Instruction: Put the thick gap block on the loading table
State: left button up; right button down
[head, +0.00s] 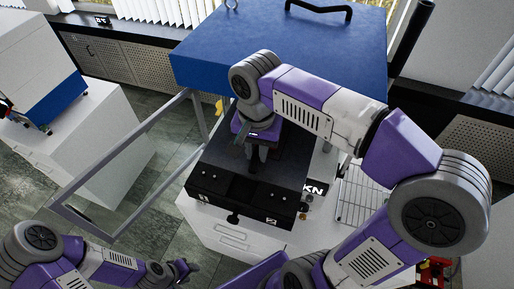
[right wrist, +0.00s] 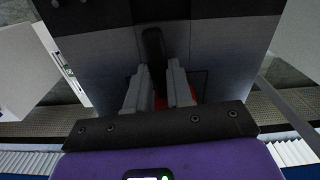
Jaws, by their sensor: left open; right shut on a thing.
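My right gripper (head: 258,158) reaches down into the press opening, over the rear of the black loading table (head: 245,189). In the right wrist view, the right gripper (right wrist: 160,88) is shut on a dark handle-like piece (right wrist: 153,48), with a little red between the fingers. I cannot tell if this piece is part of the thick gap block. My left gripper (head: 183,268) is open and empty at the lower left, away from the table.
The blue press hood (head: 285,45) stands above the opening. A framed clear door (head: 130,165) swings out to the left. A wire rack (head: 358,195) is right of the table. A white cabinet (head: 85,140) stands at far left, with open floor between.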

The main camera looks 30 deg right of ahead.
jog(key=shift+f, duration=0.3)
jog(key=c, duration=0.9)
grip_release()
notch_tip(320, 180, up, 8)
jog(key=shift+f+p, duration=0.25)
jog(key=shift+p, duration=0.05)
